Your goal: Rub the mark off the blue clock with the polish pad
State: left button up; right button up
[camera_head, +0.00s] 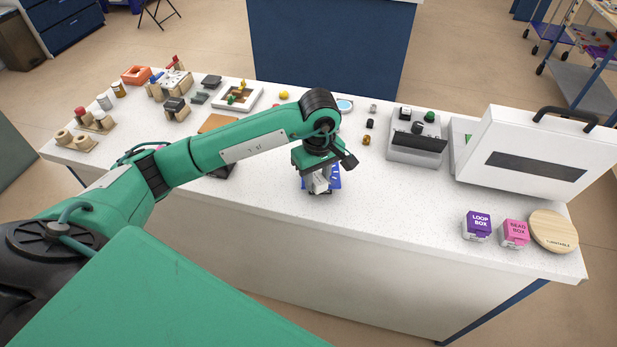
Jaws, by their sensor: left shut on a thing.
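A blue thing (335,180), which looks like the blue clock, lies on the white counter close to its front edge. My left gripper (320,188) points down right over it and covers much of it. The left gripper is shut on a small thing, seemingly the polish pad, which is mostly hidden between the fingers. I cannot tell whether it touches the clock. The mark on the clock cannot be made out. My right gripper is not in view.
A purple loop box (477,224), a pink bead box (515,233) and a round wooden turntable (553,231) are at the right front. The counter between is clear.

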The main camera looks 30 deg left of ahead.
pick_arm(q)
jog(key=shift+f+b, duration=0.1)
jog(key=shift+b, duration=0.25)
jog(key=shift+s+a+b, duration=0.25)
jog(key=shift+a+b, duration=0.2)
jog(key=shift+a, duration=0.25)
jog(key=shift+s+a+b, duration=0.25)
jog(key=shift+a+b, duration=0.1)
jog(key=shift+a, duration=0.35)
jog(key=shift+s+a+b, duration=0.25)
jog(key=shift+a+b, duration=0.15)
jog(key=shift+a, duration=0.35)
jog(key=shift+s+a+b, duration=0.25)
jog(key=shift+a+b, duration=0.1)
jog(key=shift+a, duration=0.35)
jog(key=shift+s+a+b, duration=0.25)
jog(key=shift+a+b, duration=0.05)
jog(key=shift+a, duration=0.4)
jog(key=shift+r, duration=0.2)
notch_tip(320, 180, up, 6)
jog(key=p, duration=0.2)
jog(key=shift+p, duration=0.4)
